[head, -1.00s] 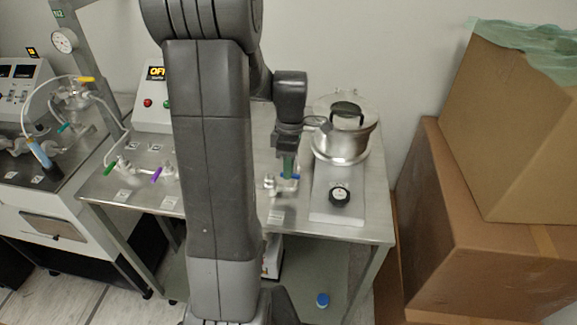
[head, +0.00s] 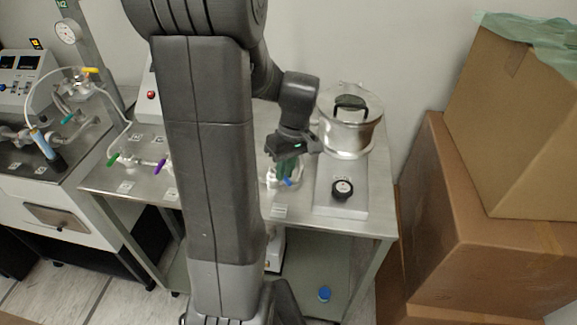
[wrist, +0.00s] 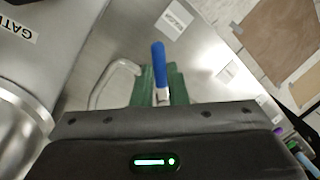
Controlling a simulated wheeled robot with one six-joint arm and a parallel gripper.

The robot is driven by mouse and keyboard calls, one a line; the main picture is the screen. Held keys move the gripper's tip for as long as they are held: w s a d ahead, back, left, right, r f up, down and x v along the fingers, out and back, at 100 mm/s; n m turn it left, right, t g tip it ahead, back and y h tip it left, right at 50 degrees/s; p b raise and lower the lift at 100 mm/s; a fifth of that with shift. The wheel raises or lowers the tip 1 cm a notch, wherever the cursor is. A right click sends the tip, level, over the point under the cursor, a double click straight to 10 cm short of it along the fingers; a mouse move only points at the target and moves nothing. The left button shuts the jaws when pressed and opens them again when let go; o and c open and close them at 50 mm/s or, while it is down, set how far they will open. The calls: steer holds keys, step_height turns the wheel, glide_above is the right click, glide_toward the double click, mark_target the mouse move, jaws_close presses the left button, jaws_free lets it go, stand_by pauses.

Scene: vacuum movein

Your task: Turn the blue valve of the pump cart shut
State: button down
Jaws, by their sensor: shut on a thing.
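The blue valve handle (wrist: 158,66) shows in the wrist view, sticking out past the green finger pads of my gripper (wrist: 160,86). In the head view the blue handle (head: 287,182) shows just below my gripper (head: 287,168), on a small fitting on the pump cart (head: 383,205). My gripper is tilted and shut on the valve handle. The valve body is mostly hidden behind the fingers.
A steel pot (head: 350,135) and a black knob (head: 343,189) stand right of my gripper. Green (head: 113,159) and purple (head: 162,166) valves sit to the left. Cardboard boxes (head: 480,220) stand close on the right.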

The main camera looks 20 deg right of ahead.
steer(key=a+m, duration=0.1)
steer(key=m, duration=0.2)
steer(key=shift+s+a+m+t, duration=0.15)
steer(key=shift+a+m+t, duration=0.15)
steer(key=shift+a+m, duration=0.1)
steer(key=shift+w+a+m+t, duration=0.15)
steer(key=shift+a+m, duration=0.2)
steer(key=shift+m, duration=0.5)
steer(key=shift+w+a+m+t, duration=0.1)
steer(key=shift+a+m+t, duration=0.15)
steer(key=shift+m, duration=0.55)
steer(key=shift+w+a+m+t, duration=0.1)
steer(key=shift+a+m, duration=0.3)
steer(key=shift+m, duration=0.45)
steer(key=c, duration=1.4)
jaws_free()
steer(key=shift+c, duration=0.2)
steer(key=v, duration=1.4)
steer(key=shift+a, duration=0.25)
steer(key=shift+f, duration=0.1)
